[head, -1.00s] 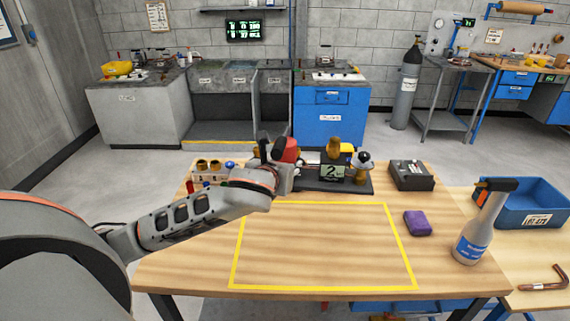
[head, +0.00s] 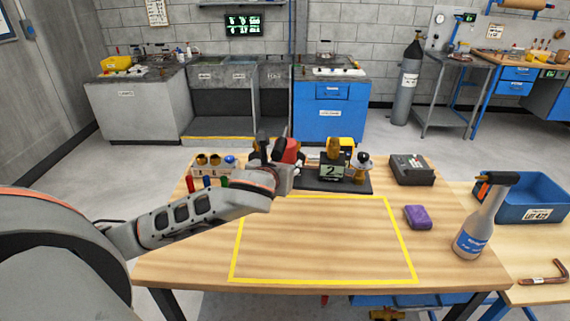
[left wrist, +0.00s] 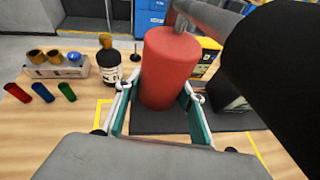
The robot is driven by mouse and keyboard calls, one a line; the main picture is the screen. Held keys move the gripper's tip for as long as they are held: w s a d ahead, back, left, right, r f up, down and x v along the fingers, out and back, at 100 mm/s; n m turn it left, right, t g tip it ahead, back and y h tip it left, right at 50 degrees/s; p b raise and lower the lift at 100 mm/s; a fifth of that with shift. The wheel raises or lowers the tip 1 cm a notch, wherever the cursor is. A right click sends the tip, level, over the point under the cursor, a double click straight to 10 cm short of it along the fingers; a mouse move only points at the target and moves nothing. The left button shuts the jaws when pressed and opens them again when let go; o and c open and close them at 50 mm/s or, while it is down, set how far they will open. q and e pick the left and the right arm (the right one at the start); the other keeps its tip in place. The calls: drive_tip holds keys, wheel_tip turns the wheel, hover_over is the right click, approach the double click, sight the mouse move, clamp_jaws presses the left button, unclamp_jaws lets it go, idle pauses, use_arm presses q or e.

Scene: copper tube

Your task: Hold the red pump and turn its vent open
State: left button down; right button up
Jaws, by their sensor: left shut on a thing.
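The red pump (head: 292,151) stands at the back of the wooden table, partly hidden by my left gripper in the head view. In the left wrist view the pump (left wrist: 169,70) is a thick red cylinder with a grey fitting on top. It sits between the two fingers of my left gripper (left wrist: 160,118), which is shut on it. In the head view the left gripper (head: 272,152) reaches the pump from the front left. I cannot make out the vent clearly. My right gripper is not in view.
A black stand with a display (head: 332,171) is right of the pump. A dark bottle (left wrist: 108,66) stands close left of the gripper. A rack (head: 214,166) and coloured tubes lie further left. A grey box (head: 411,170), purple block (head: 417,217) and spray bottle (head: 480,225) are right. The yellow-outlined area is clear.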

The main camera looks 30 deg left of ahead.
use_arm(q)
drive_tip(key=shift+w+f, duration=0.1)
drive_tip(key=shift+f, duration=0.25)
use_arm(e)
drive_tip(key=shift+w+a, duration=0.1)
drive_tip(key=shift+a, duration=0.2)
use_arm(q)
drive_tip(key=shift+a+f+b, duration=0.1)
drive_tip(key=shift+f+b, duration=0.4)
drive_tip(key=shift+f, duration=0.2)
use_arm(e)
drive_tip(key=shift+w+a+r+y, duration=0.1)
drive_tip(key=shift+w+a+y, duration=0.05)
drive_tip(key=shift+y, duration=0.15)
use_arm(q)
drive_tip(key=shift+f+b, duration=0.75)
drive_tip(key=shift+f, duration=1.25)
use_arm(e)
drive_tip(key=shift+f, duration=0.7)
use_arm(q)
drive_tip(key=shift+f+b, duration=1.7)
drive_tip(key=shift+f, duration=3)
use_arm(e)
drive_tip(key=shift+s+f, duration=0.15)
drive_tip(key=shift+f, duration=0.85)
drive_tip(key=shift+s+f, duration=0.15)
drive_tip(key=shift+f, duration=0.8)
